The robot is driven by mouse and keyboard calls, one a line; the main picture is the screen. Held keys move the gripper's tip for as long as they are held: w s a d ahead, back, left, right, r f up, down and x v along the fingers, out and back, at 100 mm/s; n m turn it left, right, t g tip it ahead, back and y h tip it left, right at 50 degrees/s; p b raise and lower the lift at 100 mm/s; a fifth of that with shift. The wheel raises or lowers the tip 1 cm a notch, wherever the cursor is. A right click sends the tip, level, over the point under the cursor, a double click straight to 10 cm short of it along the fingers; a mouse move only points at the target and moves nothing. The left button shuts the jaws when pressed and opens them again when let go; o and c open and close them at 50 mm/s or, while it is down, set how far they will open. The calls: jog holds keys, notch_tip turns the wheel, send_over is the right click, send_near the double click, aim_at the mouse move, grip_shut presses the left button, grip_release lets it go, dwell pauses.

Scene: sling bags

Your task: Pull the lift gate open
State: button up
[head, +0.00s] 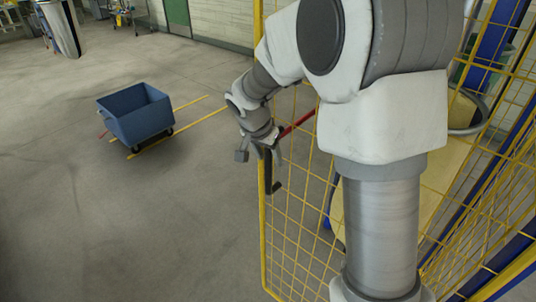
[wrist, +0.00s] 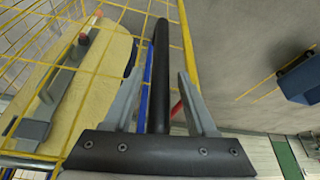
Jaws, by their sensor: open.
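The lift gate (head: 297,215) is a yellow wire-mesh panel. It stands in the middle of the head view, partly hidden behind my arm. A dark upright handle (head: 268,178) is at its left edge. My gripper (head: 265,153) is at this handle in the head view. In the wrist view, my gripper (wrist: 160,72) is open, with one finger on each side of the dark handle bar (wrist: 162,50). Gaps show between the bar and both fingers, so neither appears to press on it. The gate's mesh (wrist: 80,35) fills the left of the wrist view.
A blue wheeled cart (head: 137,115) stands on the floor at left, near yellow floor lines. A red bar (head: 298,124) shows at the mesh beside my gripper. Blue posts (head: 492,50) and more yellow mesh stand at right.

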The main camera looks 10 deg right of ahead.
grip_shut()
dwell(1.4)
